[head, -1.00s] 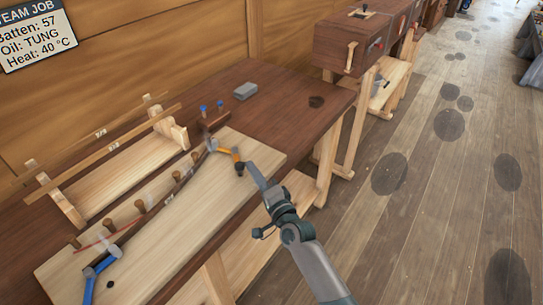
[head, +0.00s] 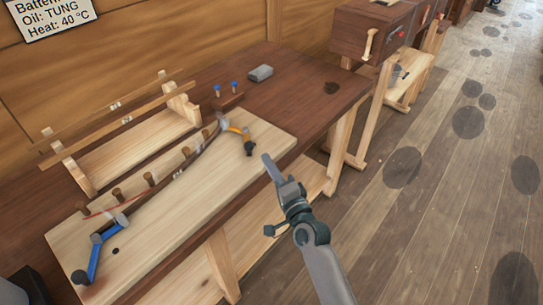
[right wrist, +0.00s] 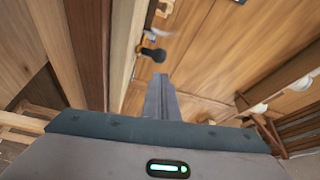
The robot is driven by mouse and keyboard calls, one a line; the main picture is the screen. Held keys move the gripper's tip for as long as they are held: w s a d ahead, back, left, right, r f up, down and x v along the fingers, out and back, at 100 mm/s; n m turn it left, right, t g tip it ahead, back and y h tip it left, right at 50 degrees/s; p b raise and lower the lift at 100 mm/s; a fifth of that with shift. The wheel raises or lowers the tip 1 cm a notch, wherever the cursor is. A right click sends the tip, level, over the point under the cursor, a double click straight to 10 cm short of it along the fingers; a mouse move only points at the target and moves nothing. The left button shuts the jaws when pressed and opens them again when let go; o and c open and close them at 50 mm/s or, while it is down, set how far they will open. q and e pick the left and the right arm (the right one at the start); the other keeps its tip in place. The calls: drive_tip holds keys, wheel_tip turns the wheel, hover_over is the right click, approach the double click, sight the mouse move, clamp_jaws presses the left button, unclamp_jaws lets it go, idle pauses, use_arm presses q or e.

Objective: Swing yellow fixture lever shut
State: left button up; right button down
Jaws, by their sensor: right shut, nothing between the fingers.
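The yellow lever (head: 235,129) is at the far end of the pale board (head: 185,200), beside the end of a bent dark batten (head: 195,152). Its arm bends toward the board's right edge and ends in a black knob (head: 248,149). My right gripper (head: 267,160) is shut and empty, just right of the knob, with a small gap between them in the picture. In the right wrist view the closed fingers (right wrist: 162,92) point toward the black knob (right wrist: 154,54), and a bit of the yellow lever (right wrist: 141,48) shows. My left gripper is out of view.
A blue lever (head: 96,252) sits at the board's near end. Several wooden pegs (head: 150,178) line the batten. A rack with thin strips (head: 125,120) stands behind. A grey block (head: 260,73) and a small blue-topped stand (head: 228,100) are farther back. The floor at right is open.

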drive_tip(key=shift+s+a+f, duration=0.1)
drive_tip(key=shift+s+a, duration=0.1)
drive_tip(key=shift+s, duration=1.75)
drive_tip(key=s+d+f+n+g+h, duration=0.2)
drive_tip(key=d+f, duration=0.1)
drive_tip(key=f, duration=0.9)
drive_tip(key=s+d+f+n+g+h, duration=0.1)
drive_tip(key=s+d+f+g, duration=0.15)
drive_tip(key=f, duration=0.95)
drive_tip(key=s+d+f+n+g+h, duration=0.15)
drive_tip(key=s+d+f, duration=0.25)
drive_tip(key=s+f, duration=0.5)
drive_tip(key=s+d+f+n+g+h, duration=0.15)
drive_tip(key=s+d+f, duration=0.3)
drive_tip(key=f, duration=0.75)
drive_tip(key=s+d+f+n+g+h, duration=0.1)
drive_tip(key=s+d+f, duration=0.4)
drive_tip(key=s, duration=0.7)
drive_tip(key=s+d+f+n+g+h, duration=0.1)
drive_tip(key=s+d+f+n+g, duration=0.2)
drive_tip(key=s, duration=0.9)
drive_tip(key=s+d+f+n+g+h, duration=0.1)
drive_tip(key=s+d+f+n+g, duration=0.1)
drive_tip(key=s+d+f, duration=0.7)
drive_tip(key=s+g, duration=0.1)
drive_tip(key=s, duration=0.2)
drive_tip(key=shift+s+d+f+g, duration=0.25)
drive_tip(key=shift+s+d+g, duration=0.05)
drive_tip(key=shift+s+g, duration=0.1)
